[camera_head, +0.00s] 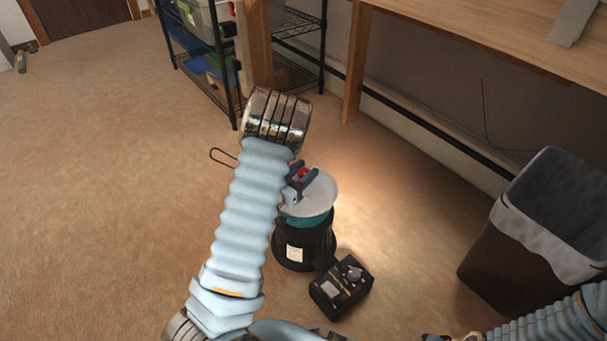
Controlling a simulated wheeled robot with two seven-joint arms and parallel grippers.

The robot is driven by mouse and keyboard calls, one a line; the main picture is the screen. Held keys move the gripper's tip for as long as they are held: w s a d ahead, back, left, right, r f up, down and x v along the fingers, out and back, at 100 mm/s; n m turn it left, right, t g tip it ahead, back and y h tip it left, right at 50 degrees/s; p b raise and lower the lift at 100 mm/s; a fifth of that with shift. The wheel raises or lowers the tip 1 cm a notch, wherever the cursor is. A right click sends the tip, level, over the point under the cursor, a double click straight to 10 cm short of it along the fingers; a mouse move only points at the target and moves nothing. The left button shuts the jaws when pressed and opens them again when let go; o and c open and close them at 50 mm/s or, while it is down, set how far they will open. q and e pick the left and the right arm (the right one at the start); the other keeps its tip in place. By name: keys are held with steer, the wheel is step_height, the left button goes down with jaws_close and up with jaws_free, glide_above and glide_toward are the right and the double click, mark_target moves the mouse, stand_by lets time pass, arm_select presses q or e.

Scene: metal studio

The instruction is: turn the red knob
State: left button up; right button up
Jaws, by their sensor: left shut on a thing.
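The red knob (303,172) shows as a small red spot on top of a round device with a pale disc-shaped top (322,193) and a teal rim. The device rests on a black cylindrical base (318,247). My left gripper (302,180) reaches in from the left and is shut on the red knob, with its dark fingers around it. The fingers and my left arm hide part of the knob and the device's left side. My right arm enters at the bottom right; only a dark bit of its end shows at the bottom edge, too cut off to read.
A small black box (341,287) with several small items lies on the carpet just in front of the base. A dark bin with a pale liner (545,238) stands at the right. A wire shelf (297,24) and a wooden table (480,25) are behind.

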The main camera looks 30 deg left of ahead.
arm_select(q)
steer(key=m+g+h, duration=0.1)
steer(key=h, duration=0.1)
steer(key=m+g+h+b, duration=0.1)
steer(key=m+h, duration=0.2)
steer(key=h, duration=0.1)
steer(key=shift+w+a+m+g+h+b, duration=0.1)
steer(key=shift+a+m+g+h+b, duration=0.2)
steer(key=shift+g, duration=0.1)
steer(key=m+g+h, duration=0.3)
steer(key=h, duration=0.1)
steer(key=shift+m+g+b, duration=0.3)
steer(key=shift+m+b, duration=0.05)
steer(key=shift+m, duration=0.05)
steer(key=m+g+h, duration=0.2)
steer(key=g, duration=0.2)
steer(key=m+g+h, duration=0.1)
steer(key=m+g, duration=0.2)
steer(key=g, duration=0.1)
steer(key=shift+d+h, duration=0.15)
steer(key=shift+h, duration=0.25)
steer(key=shift+m+g+b, duration=0.35)
steer(key=shift+m+g, duration=2.05)
steer(key=shift+g, duration=1)
steer(key=shift+d+g, duration=0.1)
steer(key=shift+g, duration=0.2)
steer(key=o, duration=1)
